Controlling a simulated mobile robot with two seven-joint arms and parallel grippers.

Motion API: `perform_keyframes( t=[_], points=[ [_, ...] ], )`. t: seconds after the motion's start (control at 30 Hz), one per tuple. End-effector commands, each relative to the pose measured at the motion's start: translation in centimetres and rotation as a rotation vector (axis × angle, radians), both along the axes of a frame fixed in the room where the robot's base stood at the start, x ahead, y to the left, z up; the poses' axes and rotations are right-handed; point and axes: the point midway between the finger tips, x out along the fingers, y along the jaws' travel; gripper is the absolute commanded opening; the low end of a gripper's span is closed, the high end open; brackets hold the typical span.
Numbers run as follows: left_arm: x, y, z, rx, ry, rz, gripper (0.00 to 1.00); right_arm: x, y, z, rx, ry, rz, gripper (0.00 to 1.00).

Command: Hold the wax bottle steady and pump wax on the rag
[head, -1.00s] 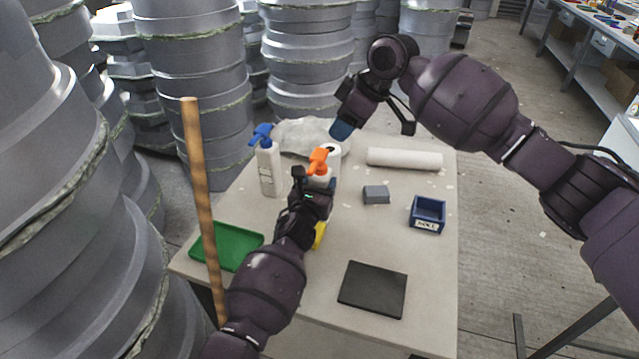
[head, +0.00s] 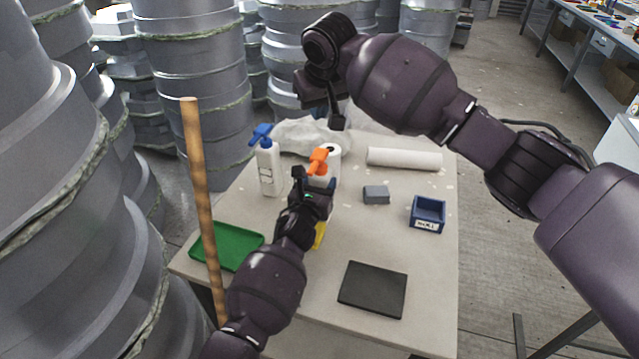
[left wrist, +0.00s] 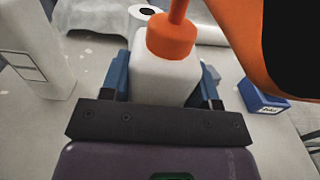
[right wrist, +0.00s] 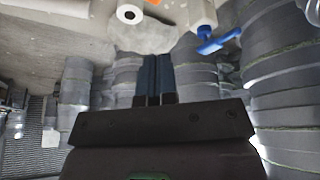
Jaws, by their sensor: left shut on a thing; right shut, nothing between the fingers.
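A white bottle with an orange pump head (head: 319,159) stands on the table. My left gripper (head: 316,187) is shut around its body; the left wrist view shows the white body (left wrist: 165,80) between the blue fingers, with the orange pump on top. My right gripper (right wrist: 157,65) is shut and empty, raised over the back of the table behind the orange pump. A second white bottle (head: 268,172) with a blue pump stands to the left. A yellow item (head: 320,236) is partly hidden by my left gripper; I cannot tell whether it is the rag.
A crumpled pale sheet (head: 295,135) and white rolls (head: 404,159) lie at the back. A grey block (head: 376,194), a blue labelled bin (head: 428,215), a black pad (head: 373,288), and a green tray (head: 228,262) are on the table. A wooden pole (head: 199,190) stands at left.

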Motion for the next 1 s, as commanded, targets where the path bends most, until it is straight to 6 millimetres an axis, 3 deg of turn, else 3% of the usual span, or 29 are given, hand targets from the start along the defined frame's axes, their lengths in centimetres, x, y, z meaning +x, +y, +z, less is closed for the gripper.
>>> perform_keyframes(
  t=[0.2, 0.43, 1.0],
  points=[
    [0.0, 0.0, 0.0, 0.0, 0.001, 0.0, 0.26, 0.2, -0.6, -0.1, 0.035, 0.008, -0.171, 0.0],
    [0.0, 0.0, 0.0, 0.0, 0.001, 0.0, 0.26, 0.2, -0.6, -0.7, 0.05, 0.015, -0.209, 0.0],
    [0.0, 0.0, 0.0, 0.001, 0.001, 0.001, 0.26, 0.2, -0.5, -6.1, 0.05, 0.015, -0.206, 0.0]
  ],
)
